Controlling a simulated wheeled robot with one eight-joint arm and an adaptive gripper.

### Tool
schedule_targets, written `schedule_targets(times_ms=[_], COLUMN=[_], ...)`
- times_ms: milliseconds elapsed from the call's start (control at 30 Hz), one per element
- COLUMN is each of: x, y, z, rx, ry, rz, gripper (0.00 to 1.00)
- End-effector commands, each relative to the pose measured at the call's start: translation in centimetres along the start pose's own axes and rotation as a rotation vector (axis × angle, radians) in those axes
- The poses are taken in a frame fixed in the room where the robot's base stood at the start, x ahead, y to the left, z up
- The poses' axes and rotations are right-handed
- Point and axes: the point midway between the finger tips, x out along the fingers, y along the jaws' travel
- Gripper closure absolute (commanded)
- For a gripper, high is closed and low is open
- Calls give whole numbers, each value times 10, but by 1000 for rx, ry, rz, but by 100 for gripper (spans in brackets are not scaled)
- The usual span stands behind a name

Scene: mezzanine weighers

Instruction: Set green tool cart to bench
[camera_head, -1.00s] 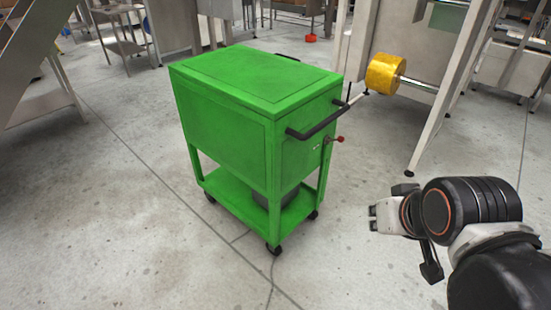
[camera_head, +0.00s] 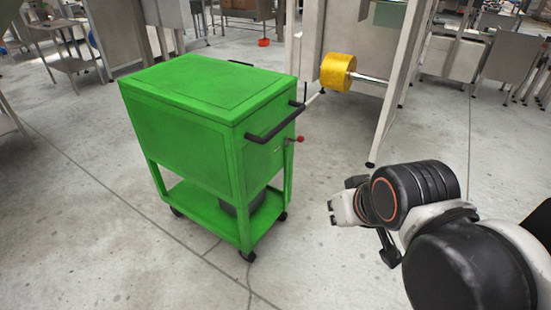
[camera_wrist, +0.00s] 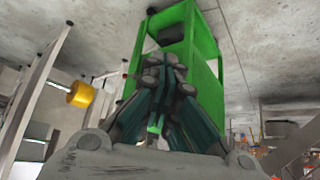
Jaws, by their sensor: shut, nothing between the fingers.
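The green tool cart (camera_head: 190,130) stands upright on its casters on the concrete floor, left of centre in the head view. A small red knob (camera_head: 300,139) sticks out below the handle. My gripper (camera_head: 332,212) is to the right of the cart, apart from it, shut and empty. In the wrist view my gripper (camera_wrist: 165,75) covers part of the cart (camera_wrist: 205,50). I cannot tell which surface is the bench.
A yellow roll (camera_head: 338,72) on a horizontal bar sits behind the cart, beside a slanted metal leg (camera_head: 390,95). A metal table (camera_head: 65,45) stands at the back left. A small red bowl (camera_head: 264,42) lies on the floor behind. The floor around the cart is open.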

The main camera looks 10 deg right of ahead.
Motion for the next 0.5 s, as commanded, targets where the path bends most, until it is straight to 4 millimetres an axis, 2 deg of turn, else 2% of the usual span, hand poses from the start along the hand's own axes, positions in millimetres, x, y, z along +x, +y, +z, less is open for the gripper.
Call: schedule_targets(times_ms=[400,433,500], x=[0,0,0], y=[0,0,0], z=[0,0,-2], rx=[0,0,-4], ry=[0,0,2], rz=[0,0,-1], gripper=[100,95,80])
